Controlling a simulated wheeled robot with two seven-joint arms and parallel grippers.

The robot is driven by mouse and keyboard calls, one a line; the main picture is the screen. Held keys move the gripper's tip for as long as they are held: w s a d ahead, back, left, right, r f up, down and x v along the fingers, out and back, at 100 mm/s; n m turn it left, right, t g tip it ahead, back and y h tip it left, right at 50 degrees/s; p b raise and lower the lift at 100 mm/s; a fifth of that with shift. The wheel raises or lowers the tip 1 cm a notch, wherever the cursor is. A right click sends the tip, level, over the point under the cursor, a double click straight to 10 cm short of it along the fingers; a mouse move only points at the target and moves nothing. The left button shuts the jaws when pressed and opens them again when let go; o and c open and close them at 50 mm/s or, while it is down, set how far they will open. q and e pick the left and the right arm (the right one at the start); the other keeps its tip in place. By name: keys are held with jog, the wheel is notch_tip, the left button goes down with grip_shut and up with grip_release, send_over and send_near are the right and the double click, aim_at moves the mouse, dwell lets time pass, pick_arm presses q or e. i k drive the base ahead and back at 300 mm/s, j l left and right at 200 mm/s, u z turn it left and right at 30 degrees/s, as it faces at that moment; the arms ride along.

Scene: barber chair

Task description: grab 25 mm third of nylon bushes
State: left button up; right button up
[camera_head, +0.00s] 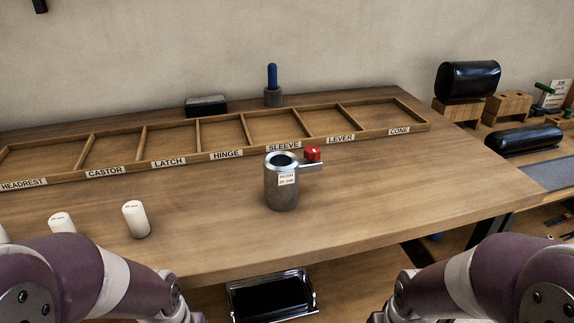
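Three white cylinders, which look like the nylon bushes, stand in a row at the left of the wooden bench. The right one (136,219) shows whole, upright, with small print on its top edge. The middle one (62,222) is partly hidden behind my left arm. The left one (3,234) is cut off by the picture edge. Their print is too small to read surely. My two arms come in at the lower left and lower right corners. Neither gripper shows.
A grey metal cylinder (281,188) with a red-knobbed lever stands mid-bench. A labelled divided wooden tray (226,155) lies along the back. A blue-handled tool (272,78) and dark block (206,105) stand behind it. A black tray (272,298) sits below the front edge. The bench's right part is clear.

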aim_at(60, 221)
jog(key=k+j+u, duration=0.1)
jog(key=j+u, duration=0.15)
jog(key=j, duration=0.45)
jog(key=j+u, duration=0.25)
jog(key=j, duration=0.4)
